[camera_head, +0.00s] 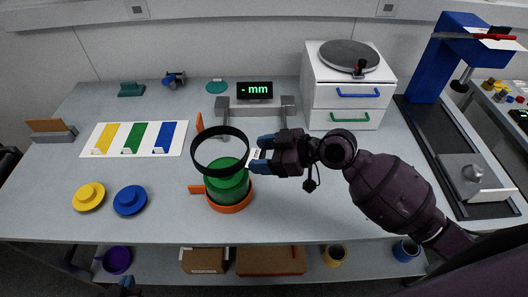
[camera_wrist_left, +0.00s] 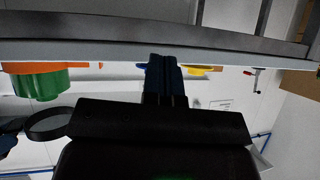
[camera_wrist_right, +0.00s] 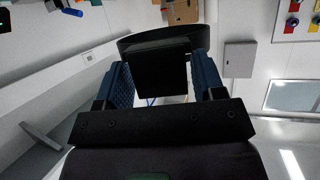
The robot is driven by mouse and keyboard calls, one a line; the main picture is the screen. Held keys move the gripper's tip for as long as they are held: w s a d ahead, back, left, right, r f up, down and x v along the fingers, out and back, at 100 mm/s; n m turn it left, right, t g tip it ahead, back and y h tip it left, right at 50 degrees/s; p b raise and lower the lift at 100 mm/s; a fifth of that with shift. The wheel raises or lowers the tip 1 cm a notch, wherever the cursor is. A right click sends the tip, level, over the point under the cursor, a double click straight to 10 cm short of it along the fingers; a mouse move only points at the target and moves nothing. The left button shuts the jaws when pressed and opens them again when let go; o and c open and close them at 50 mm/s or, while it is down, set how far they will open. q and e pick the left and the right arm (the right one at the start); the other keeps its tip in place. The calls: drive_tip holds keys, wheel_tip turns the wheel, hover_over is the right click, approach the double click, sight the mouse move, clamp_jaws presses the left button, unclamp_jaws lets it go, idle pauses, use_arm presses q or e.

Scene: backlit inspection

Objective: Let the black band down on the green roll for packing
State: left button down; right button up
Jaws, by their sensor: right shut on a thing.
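The black band (camera_head: 196,157) is a thin wide ring, held level in the air by my right gripper (camera_head: 262,152). The gripper is shut on a dark block at the band's side, seen between its fingers in the right wrist view (camera_wrist_right: 163,78). The green roll (camera_head: 228,187) stands upright in an orange flanged base (camera_head: 232,208) on the table. In the head view the band overlaps the roll's top; in the upside-down left wrist view the band (camera_wrist_left: 48,123) is above the roll (camera_wrist_left: 40,84), apart from it. My left gripper (camera_wrist_left: 165,80) is shut and empty, below the table's front edge.
Yellow (camera_head: 88,197) and blue (camera_head: 130,200) lidded discs lie left of the roll. A colour-striped board (camera_head: 133,139) lies behind them. A measuring stand with display (camera_head: 255,91) and a white drawer unit (camera_head: 345,85) stand behind. The table front right is clear under my right arm.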

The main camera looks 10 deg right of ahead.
drive_tip(key=shift+w, duration=0.1)
use_arm(q)
drive_tip(key=f+b, duration=0.1)
drive_tip(key=b, duration=0.1)
drive_tip(key=w+f+b, duration=0.1)
drive_tip(key=f+b, duration=0.1)
drive_tip(key=b, duration=0.1)
drive_tip(key=shift+w+d+f, duration=0.1)
drive_tip(key=shift+f, duration=0.1)
use_arm(e)
wheel_tip(320, 180, down, 6)
drive_tip(key=shift+r, duration=0.1)
use_arm(q)
drive_tip(key=shift+r, duration=0.15)
drive_tip(key=shift+f, duration=0.2)
use_arm(e)
drive_tip(key=shift+f, duration=0.2)
use_arm(q)
drive_tip(key=shift+f+b, duration=0.4)
drive_tip(key=shift+f, duration=0.1)
use_arm(e)
drive_tip(key=shift+f, duration=0.4)
use_arm(q)
drive_tip(key=shift+s+f, duration=0.2)
drive_tip(key=shift+f, duration=0.15)
use_arm(e)
drive_tip(key=shift+f, duration=0.3)
